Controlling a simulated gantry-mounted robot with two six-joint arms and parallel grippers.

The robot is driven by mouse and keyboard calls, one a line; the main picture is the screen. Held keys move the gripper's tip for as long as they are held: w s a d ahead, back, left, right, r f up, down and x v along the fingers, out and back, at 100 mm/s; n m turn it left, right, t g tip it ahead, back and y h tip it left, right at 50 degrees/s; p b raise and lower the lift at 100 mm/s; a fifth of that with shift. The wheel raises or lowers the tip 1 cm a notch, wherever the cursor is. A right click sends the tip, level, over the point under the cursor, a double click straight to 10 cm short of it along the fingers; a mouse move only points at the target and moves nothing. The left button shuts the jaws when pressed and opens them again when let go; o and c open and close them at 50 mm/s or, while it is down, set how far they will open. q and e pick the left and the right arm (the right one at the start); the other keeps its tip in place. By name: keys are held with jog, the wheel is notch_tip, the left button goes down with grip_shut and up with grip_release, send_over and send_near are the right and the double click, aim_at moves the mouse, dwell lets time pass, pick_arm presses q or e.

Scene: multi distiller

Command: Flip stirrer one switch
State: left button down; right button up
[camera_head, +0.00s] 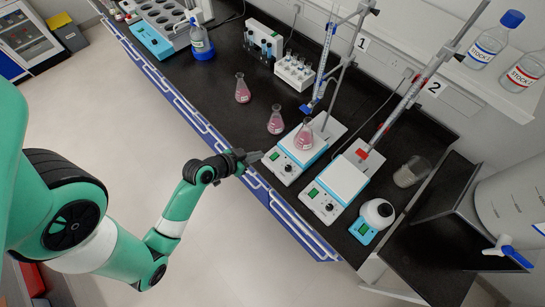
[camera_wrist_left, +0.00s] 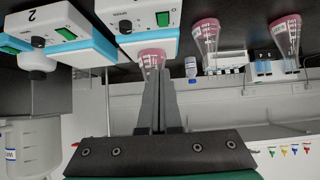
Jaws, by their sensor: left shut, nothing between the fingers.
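My right gripper is in neither view.
Stirrer two (camera_head: 322,200) stands just right of stirrer one. Two more pink flasks (camera_head: 276,120) (camera_head: 243,90) stand to the left on the black bench. Burettes on stands rise behind the stirrers. A small balance-like device (camera_head: 363,231) is at the right. The floor before the bench is clear.

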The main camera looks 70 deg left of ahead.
pick_arm(q)
jog(key=shift+s+a+f, duration=0.25)
jog(key=shift+s+a, duration=0.1)
jog(key=shift+a, duration=0.05)
jog(key=b, duration=0.3)
send_over(272, 157)
notch_tip(272, 157, down, 7)
jog(key=shift+d+r, duration=0.1)
jog(key=shift+r, duration=0.1)
notch_tip(272, 157, down, 3)
jog(key=shift+r+b, duration=0.2)
jog(key=shift+b, duration=0.15)
jog(key=shift+w+f, duration=0.1)
jog(key=shift+f, duration=0.4)
